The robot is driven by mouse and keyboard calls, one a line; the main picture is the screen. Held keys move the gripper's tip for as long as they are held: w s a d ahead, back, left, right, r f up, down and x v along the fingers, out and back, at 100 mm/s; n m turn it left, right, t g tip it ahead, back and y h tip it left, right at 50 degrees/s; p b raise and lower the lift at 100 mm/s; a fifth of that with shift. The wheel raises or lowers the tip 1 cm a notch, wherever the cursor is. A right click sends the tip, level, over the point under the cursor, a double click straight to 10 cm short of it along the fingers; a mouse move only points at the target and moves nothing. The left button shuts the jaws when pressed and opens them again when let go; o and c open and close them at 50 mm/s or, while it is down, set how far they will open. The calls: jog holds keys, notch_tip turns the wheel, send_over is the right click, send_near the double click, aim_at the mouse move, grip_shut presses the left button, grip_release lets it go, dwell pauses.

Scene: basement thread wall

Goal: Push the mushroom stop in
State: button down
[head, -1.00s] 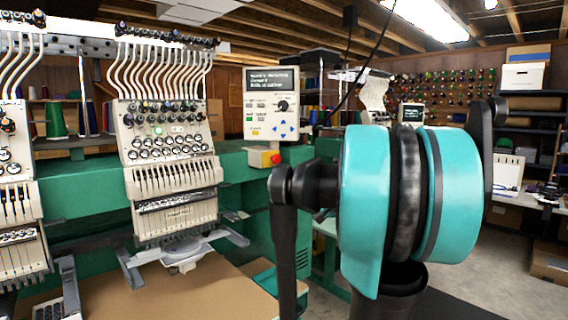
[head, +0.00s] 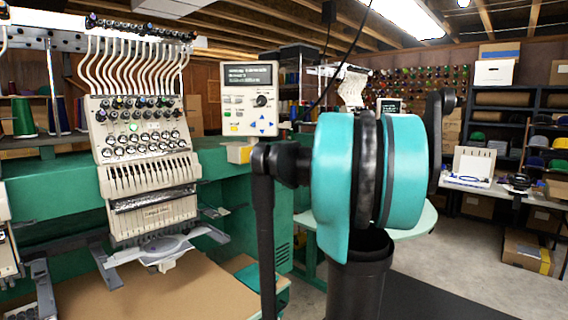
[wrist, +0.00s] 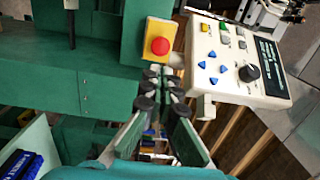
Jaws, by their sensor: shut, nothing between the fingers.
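The mushroom stop (wrist: 160,46) is a round red button on a yellow box (wrist: 158,33), seen in the wrist view at top centre. In the head view the yellow box (head: 239,153) shows below the control panel, and the red button is hidden, apparently behind my arm's dark joint. My gripper (wrist: 164,74) shows in the wrist view with its dark-padded fingers shut and empty. In the picture its tips lie just below the red button. They look apart from it, but the depth between them is hard to tell.
The control panel (head: 250,98), with screen, knob and blue arrow buttons, adjoins the yellow box. The embroidery head (head: 143,140) stands left over a brown table (head: 190,293). A green machine beam (head: 60,185) runs behind. Open floor (head: 480,250) lies to the right.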

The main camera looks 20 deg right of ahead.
aim_at(257, 154)
jog(key=x, duration=1.1)
jog(key=shift+w+a, duration=0.1)
jog(key=shift+w, duration=0.15)
jog(key=shift+w+a, duration=0.35)
jog(key=shift+w, duration=0.2)
jog(key=shift+w+r, duration=0.15)
jog(key=shift+w, duration=0.05)
jog(key=shift+a, duration=0.1)
